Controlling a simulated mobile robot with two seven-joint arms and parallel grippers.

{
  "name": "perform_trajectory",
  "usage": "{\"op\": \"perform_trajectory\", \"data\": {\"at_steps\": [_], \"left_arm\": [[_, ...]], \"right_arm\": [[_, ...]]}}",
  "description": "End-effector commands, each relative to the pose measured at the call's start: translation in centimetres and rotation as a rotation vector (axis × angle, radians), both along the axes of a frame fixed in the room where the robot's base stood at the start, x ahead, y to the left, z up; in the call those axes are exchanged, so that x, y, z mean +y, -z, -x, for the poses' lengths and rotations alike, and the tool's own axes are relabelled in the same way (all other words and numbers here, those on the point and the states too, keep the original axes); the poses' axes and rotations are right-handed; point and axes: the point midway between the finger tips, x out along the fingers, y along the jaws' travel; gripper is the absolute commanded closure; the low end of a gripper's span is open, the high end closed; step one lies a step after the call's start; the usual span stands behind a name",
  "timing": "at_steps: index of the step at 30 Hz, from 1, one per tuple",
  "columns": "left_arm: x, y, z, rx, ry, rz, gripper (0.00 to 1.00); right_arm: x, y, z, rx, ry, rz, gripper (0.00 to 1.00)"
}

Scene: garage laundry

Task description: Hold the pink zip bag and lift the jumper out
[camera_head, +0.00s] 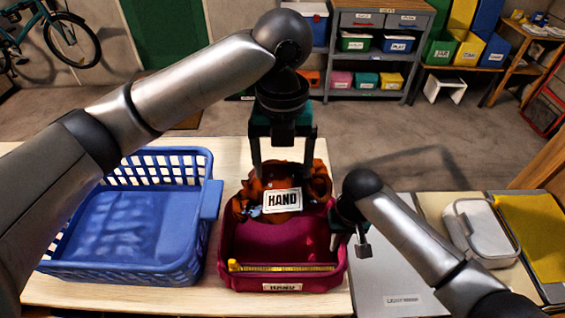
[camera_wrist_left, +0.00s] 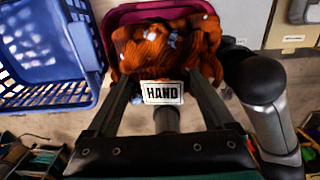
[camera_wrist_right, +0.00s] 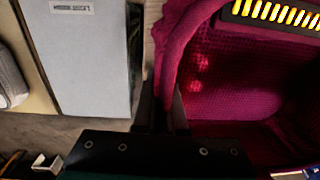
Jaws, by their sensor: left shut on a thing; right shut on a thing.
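The pink zip bag (camera_head: 238,279) stands open on the wooden table, its yellow zip along the near edge. The rust-orange knitted jumper (camera_head: 318,184), with a white HAND label, is bunched at the bag's far end, partly above the rim. My left gripper (camera_head: 282,172) comes down from above and is shut on the jumper, which also fills the top of the left wrist view (camera_wrist_left: 150,48). Whether its underside touches the bag is hidden. My right gripper (camera_wrist_right: 165,108) is shut on the bag's right side wall. The bag's near interior (camera_wrist_right: 250,85) looks empty.
A blue laundry basket (camera_head: 195,255) stands close on the bag's left. To the right are a grey board (camera_head: 385,285), a pale grey zip case (camera_head: 480,235) and a yellow folder (camera_head: 535,235). Shelves with coloured bins (camera_head: 375,45) stand behind, across open floor.

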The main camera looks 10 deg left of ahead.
Motion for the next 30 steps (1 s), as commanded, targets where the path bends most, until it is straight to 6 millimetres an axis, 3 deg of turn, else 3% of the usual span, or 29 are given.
{"op": "perform_trajectory", "data": {"at_steps": [4, 5, 13, 23, 30], "left_arm": [[0.0, -0.1, 0.0, -0.001, 0.0, 0.001, 1.0], [0.0, -0.1, 0.0, -0.001, 0.0, 0.001, 1.0], [0.0, 0.0, 0.0, -0.001, 0.0, 0.001, 1.0], [0.0, 0.0, 0.0, -0.001, 0.0, 0.001, 1.0], [0.0, 0.0, 0.0, -0.001, 0.0, 0.001, 1.0]], "right_arm": [[0.0, 0.0, 0.0, 0.0, 0.0, -0.001, 1.0], [0.0, 0.0, 0.0, 0.0, 0.0, -0.001, 0.88], [0.0, 0.0, 0.0, 0.0, 0.0, 0.0, 0.58], [0.0, -0.3, 0.0, -0.001, 0.0, -0.001, 0.56], [-0.1, -3.4, -0.2, -0.005, -0.001, -0.002, 0.56]]}}
